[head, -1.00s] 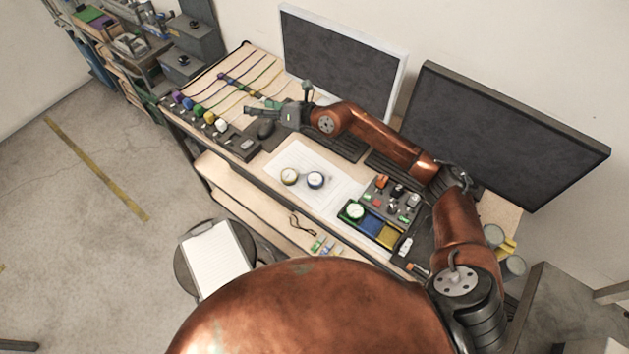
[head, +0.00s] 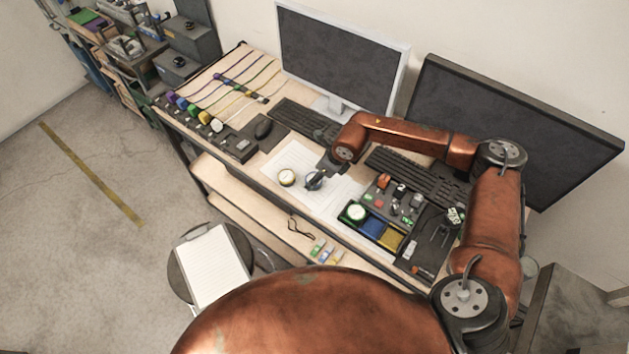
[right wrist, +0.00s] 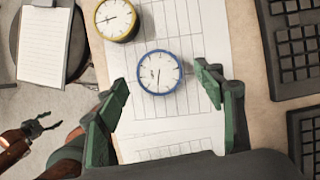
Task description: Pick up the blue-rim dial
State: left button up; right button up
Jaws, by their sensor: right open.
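The blue-rim dial (right wrist: 160,73) lies face up on a lined white sheet, with a white face and dark needle. In the head view the dial (head: 314,184) is partly covered by my right gripper (head: 318,178). In the right wrist view my right gripper (right wrist: 163,84) is open, its green fingers spread on either side of the dial and apart from it. My left gripper (right wrist: 40,124) shows in the right wrist view at the lower left, open and empty, away from the dial.
A yellow-rim dial (head: 287,177) lies just left of the blue one. A green-rim dial (head: 355,212) sits in a compartment of the tray at right. Keyboards (head: 418,173) and monitors (head: 341,65) stand behind. The paper (head: 287,156) around the dials is otherwise clear.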

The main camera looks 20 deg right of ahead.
jog(key=x, duration=0.3)
jog(key=shift+w+a+f, duration=0.1)
jog(key=shift+a+f, duration=0.1)
jog(key=shift+f, duration=0.05)
jog(key=shift+c, duration=0.6)
jog(key=c, duration=1.2)
jog(key=shift+r, duration=0.15)
jog(key=shift+r, duration=0.55)
jog(key=s+a+r+b, duration=0.1)
jog(key=s+r, duration=0.2)
jog(key=s, duration=0.1)
jog(key=s+a+r+b, duration=0.1)
jog(key=s+a+r, duration=0.1)
jog(key=s+r, duration=0.2)
jog(key=s+a+r, duration=0.1)
jog(key=s+r, duration=0.3)
jog(key=s, duration=0.1)
jog(key=shift+s+a+r+b, duration=0.15)
jog(key=shift+a+r+b, duration=0.1)
jog(key=shift+b, duration=0.15)
